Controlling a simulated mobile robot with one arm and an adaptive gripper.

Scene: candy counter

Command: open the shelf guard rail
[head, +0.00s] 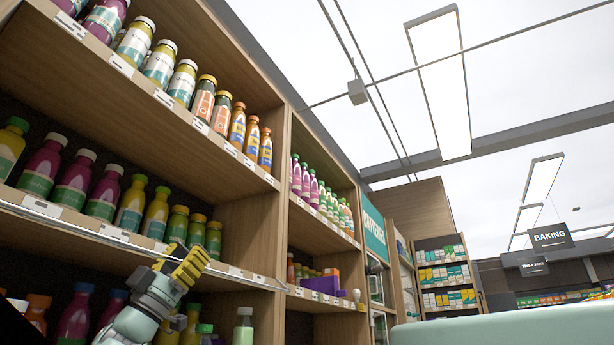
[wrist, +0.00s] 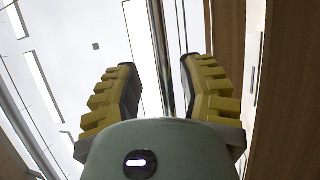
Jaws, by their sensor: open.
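The shelf guard rail (head: 85,233) is a thin metal bar along the front of a shelf in the left wooden shelving unit. My gripper (head: 188,264), with yellow ridged fingers, is at this rail in the head view and hides part of it. In the wrist view the rail (wrist: 162,55) runs as a dark shiny bar between the two spread fingers of my gripper (wrist: 160,90). Gaps show on both sides of the bar, so the fingers are open and not closed on it. The lower end of the bar is hidden behind the green gripper body.
Bottles (head: 103,195) stand on the shelf just behind the rail, and more bottles (head: 160,63) fill the shelf above. A wooden upright (head: 279,200) ends this bay on the right. A pale green rounded surface (head: 505,330) is at the lower right.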

